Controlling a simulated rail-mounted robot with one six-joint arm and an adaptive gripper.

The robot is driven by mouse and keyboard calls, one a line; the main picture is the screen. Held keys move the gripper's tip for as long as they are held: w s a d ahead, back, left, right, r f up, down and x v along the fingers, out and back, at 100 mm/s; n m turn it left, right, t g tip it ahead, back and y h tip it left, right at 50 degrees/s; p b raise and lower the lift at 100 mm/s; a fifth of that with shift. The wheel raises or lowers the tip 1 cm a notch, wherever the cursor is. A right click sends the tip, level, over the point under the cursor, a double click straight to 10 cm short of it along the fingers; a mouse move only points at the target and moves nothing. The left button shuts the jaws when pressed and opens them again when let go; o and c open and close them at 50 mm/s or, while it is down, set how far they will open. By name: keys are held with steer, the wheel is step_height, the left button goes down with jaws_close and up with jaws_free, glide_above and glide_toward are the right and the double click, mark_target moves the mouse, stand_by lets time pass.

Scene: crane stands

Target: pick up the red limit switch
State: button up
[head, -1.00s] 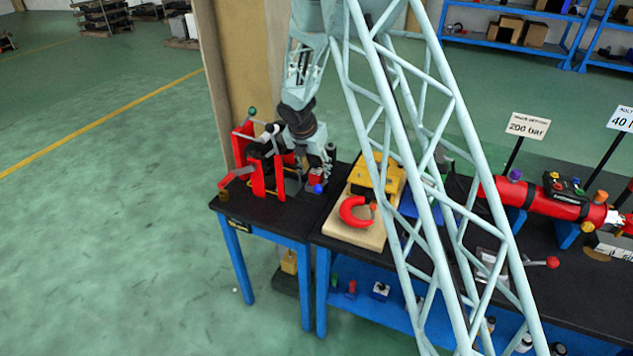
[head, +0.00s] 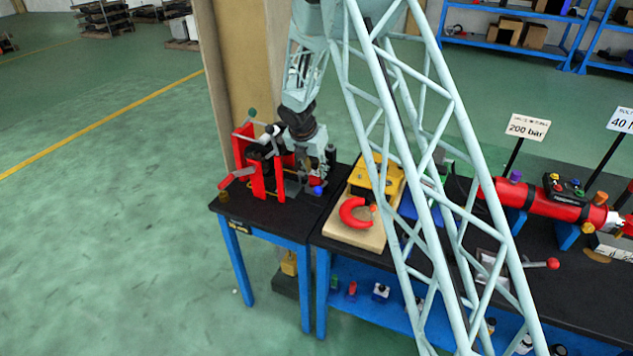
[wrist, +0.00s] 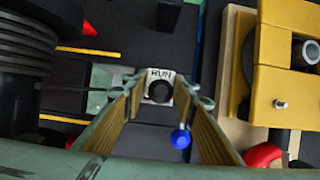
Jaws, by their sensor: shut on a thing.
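My gripper (wrist: 161,90) is at the left bench, beside a stand with red upright plates (head: 257,178). In the wrist view its fingers stand on either side of a small piece with a white RUN label and a black round knob (wrist: 160,92), and are shut on it. I see no red on that piece. I cannot pick out the red limit switch for sure. A small red thing (head: 352,288) lies on the blue lower shelf, too small to identify. In the head view my arm partly hides the held piece.
A blue ball knob (wrist: 180,139) is close to the right finger. A yellow device (head: 361,180) and a red horseshoe shape (head: 354,212) sit on a wooden board to the right. A red cylinder (head: 540,200) lies farther right. Open floor is at left.

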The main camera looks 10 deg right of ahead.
steer(key=shift+c, duration=1.3)
steer(key=shift+r, duration=0.1)
steer(key=shift+r+p, duration=1.3)
steer(key=shift+r, duration=3.65)
